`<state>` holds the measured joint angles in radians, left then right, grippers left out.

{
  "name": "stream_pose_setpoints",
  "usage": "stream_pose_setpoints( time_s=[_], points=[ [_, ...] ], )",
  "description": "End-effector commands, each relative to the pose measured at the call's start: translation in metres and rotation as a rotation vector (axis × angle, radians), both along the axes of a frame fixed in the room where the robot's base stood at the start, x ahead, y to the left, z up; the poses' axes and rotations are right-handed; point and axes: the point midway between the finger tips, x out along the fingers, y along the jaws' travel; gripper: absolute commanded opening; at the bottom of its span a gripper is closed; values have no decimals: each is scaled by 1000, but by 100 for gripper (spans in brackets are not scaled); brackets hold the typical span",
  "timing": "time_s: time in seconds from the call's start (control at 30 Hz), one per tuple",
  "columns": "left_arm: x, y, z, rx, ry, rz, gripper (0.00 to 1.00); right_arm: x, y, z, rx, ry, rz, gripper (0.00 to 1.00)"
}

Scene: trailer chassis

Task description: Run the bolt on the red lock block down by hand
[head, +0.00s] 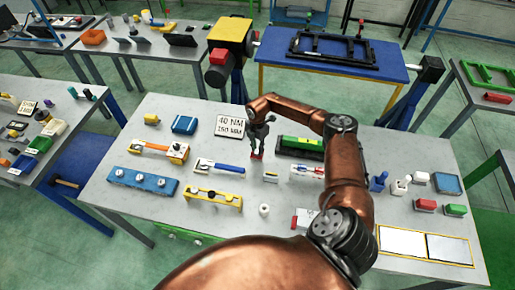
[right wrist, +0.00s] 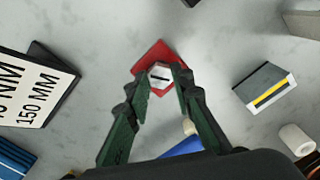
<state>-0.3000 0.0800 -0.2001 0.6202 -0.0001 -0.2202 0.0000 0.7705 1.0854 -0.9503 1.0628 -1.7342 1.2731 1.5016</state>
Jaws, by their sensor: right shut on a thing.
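The red lock block (right wrist: 152,54) lies flat on the grey table, turned so a corner points up in the right wrist view. In the head view the block (head: 256,156) shows small, just under my right gripper. The bolt (right wrist: 160,74) is a pale hex head with a dark line across it, seated over the block. My right gripper (right wrist: 159,78) has a fingertip on each side of the head and is shut on it. In the head view my right gripper (head: 258,145) points down. The bolt's shank is hidden. My left gripper is in neither view.
A torque sign (head: 230,126) stands left of the gripper, and a green-and-black block (head: 300,146) lies close on its right. A blue-handled tool (head: 220,166) and a small grey-and-yellow block (right wrist: 265,88) are nearby. Bare table surrounds the red block.

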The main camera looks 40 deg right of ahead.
Motion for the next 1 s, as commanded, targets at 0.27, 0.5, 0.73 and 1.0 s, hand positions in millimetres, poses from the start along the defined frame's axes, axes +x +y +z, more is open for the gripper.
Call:
stream_pose_setpoints(
  time_s=[0.27,0.5,0.73,1.0],
  points=[
    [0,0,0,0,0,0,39,5,1,5,3,-12,0,30],
    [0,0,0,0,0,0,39,2,0,2,2,-6,0,39],
    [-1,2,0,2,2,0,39,1,0,5,1,-4,1,39],
    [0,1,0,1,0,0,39,2,-1,48,1,-6,2,39]
  ],
)
